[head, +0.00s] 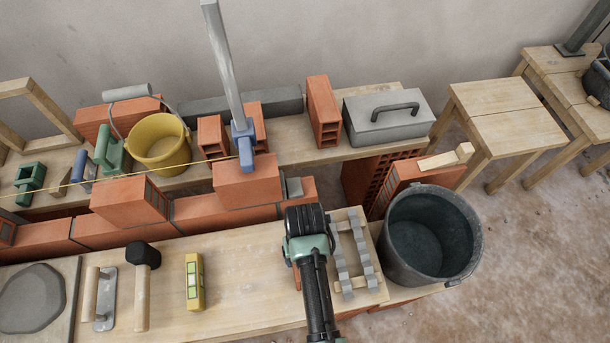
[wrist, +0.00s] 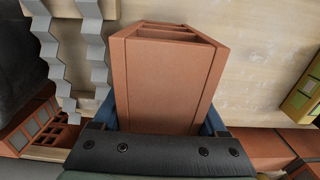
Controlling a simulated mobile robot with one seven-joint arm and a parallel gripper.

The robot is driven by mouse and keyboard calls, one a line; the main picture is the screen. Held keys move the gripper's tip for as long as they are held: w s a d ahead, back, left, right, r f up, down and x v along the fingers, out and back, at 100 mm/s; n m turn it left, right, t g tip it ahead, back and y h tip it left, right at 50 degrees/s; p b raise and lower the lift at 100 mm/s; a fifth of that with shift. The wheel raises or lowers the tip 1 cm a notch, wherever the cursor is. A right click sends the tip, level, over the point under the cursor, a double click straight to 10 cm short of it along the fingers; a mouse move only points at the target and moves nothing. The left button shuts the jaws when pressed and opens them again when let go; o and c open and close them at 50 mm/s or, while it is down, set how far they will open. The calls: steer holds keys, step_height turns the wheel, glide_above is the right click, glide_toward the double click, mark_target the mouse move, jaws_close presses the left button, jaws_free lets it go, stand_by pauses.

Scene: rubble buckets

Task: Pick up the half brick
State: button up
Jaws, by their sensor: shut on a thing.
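The half brick (wrist: 168,85) is orange with a hollow end, and it fills the middle of the wrist view. My gripper (wrist: 162,112) is shut on it, with a blue finger on either side. In the head view my gripper (head: 308,222) is over the front bench (head: 235,290), left of the grey zigzag pieces. There my arm hides nearly all of the half brick, and only a sliver of orange (head: 297,279) shows beside it. I cannot tell whether the brick touches the bench.
A black bucket (head: 425,240) stands at the bench's right end. A yellow level (head: 195,282), a mallet (head: 142,290) and a trowel (head: 105,300) lie to the left. A low brick wall (head: 130,228) and a back bench with a yellow bucket (head: 160,142) and grey toolbox (head: 390,118) stand behind.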

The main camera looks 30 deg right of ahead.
steer(key=shift+r, duration=0.1)
jaws_close()
steer(key=shift+w, duration=0.1)
